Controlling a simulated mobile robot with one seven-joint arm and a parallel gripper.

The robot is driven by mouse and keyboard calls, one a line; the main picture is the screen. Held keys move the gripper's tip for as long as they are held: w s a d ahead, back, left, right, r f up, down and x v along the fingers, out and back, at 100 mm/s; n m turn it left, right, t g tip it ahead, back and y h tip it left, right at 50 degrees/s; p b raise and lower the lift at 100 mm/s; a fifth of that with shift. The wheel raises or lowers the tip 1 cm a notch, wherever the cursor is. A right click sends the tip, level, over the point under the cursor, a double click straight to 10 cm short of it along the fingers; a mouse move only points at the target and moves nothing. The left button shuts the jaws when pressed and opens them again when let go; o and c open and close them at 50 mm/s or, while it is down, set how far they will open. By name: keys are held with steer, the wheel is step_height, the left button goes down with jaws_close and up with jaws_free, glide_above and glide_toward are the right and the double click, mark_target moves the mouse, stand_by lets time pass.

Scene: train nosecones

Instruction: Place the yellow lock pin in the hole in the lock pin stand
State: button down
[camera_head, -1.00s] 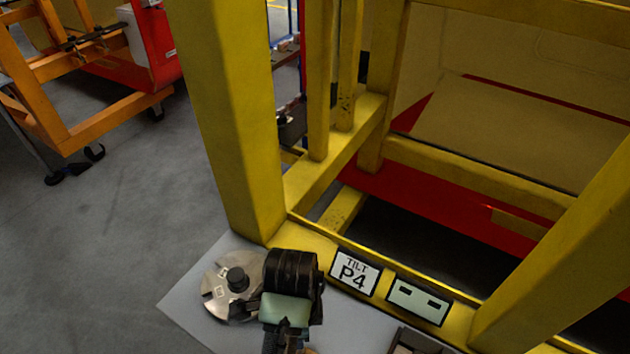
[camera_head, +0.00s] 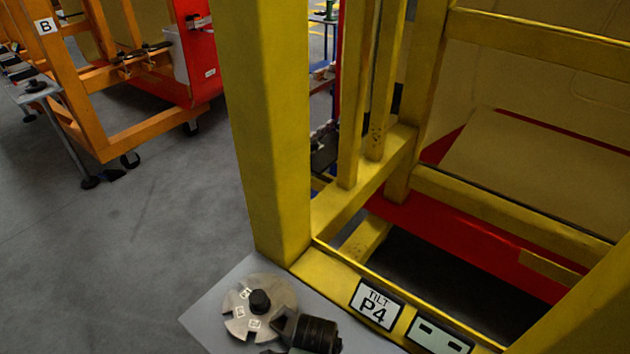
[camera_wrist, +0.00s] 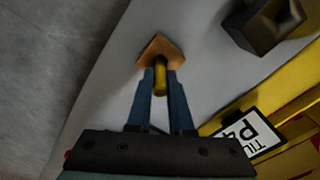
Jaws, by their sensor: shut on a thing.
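In the wrist view, my gripper (camera_wrist: 161,75) has two blue fingers shut on the yellow lock pin (camera_wrist: 160,82). The pin's yellow shaft shows between the fingertips. A copper-brown, diamond-shaped piece (camera_wrist: 160,47) lies at its far end; I cannot tell whether it is part of the pin or a separate thing. A dark block with a square-looking recess (camera_wrist: 264,24) is at the upper right, apart from the fingers. It may be the lock pin stand, but I cannot tell for sure. The head view shows neither pin nor fingertips.
A grey tabletop (camera_head: 208,316) holds a round metal disc with a black knob (camera_head: 260,302). A yellow frame (camera_head: 262,150) borders the table, with a "TILT P4" label (camera_head: 376,303). An orange frame (camera_head: 150,128) stands at the far left. Open floor lies between.

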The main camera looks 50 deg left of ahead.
steer(key=shift+f, duration=0.1)
steer(key=c, duration=0.8)
jaws_free()
step_height(320, 180, up, 12)
steer(key=shift+r, duration=0.15)
